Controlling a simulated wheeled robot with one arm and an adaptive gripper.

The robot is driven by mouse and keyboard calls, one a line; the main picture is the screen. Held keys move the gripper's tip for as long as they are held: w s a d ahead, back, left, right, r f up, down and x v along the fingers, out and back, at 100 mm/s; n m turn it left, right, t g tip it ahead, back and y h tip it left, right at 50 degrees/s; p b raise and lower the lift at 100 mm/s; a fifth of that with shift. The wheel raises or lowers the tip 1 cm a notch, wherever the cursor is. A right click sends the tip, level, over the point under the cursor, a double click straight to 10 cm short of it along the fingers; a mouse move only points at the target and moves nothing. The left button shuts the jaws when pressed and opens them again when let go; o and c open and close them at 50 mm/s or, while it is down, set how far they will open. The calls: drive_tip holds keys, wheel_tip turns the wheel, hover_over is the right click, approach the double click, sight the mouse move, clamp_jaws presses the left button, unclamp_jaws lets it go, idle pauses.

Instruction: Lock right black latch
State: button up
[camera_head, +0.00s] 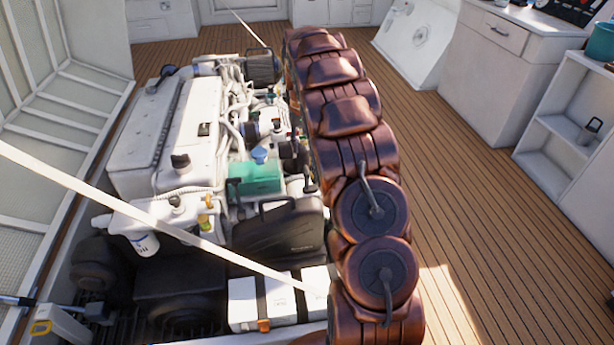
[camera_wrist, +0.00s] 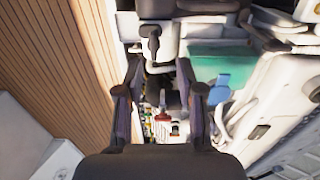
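In the wrist view a small black lever-like part (camera_wrist: 150,40) stands on a pale fitting near the top. It may be the right black latch, but I cannot tell for sure, nor whether it is locked. My gripper (camera_wrist: 160,98) is open, its two dark fingers apart, with nothing held. The lever lies just above the fingertips in the picture, apart from them as far as I can see. Between the fingers, farther down, is a small red and white part (camera_wrist: 172,128). In the head view my brown arm hides the gripper.
A teal box (camera_head: 258,177) with a blue cap (camera_head: 259,155) beside it sits on the engine, close to the gripper. A black case (camera_head: 280,230) and a strapped white battery (camera_head: 282,300) lie nearer. A white strut (camera_head: 150,208) crosses the hatch. Wooden floor (camera_head: 490,245) is free at right.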

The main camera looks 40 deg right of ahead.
drive_tip(key=b, duration=0.1)
hover_over(307, 169)
wheel_tip(307, 169, down, 4)
drive_tip(key=shift+s+a+f, duration=0.1)
drive_tip(key=shift+f, duration=0.15)
drive_tip(key=shift+f+b, duration=0.5)
drive_tip(key=shift+f, duration=3.3)
drive_tip(key=shift+c, duration=0.2)
clamp_jaws()
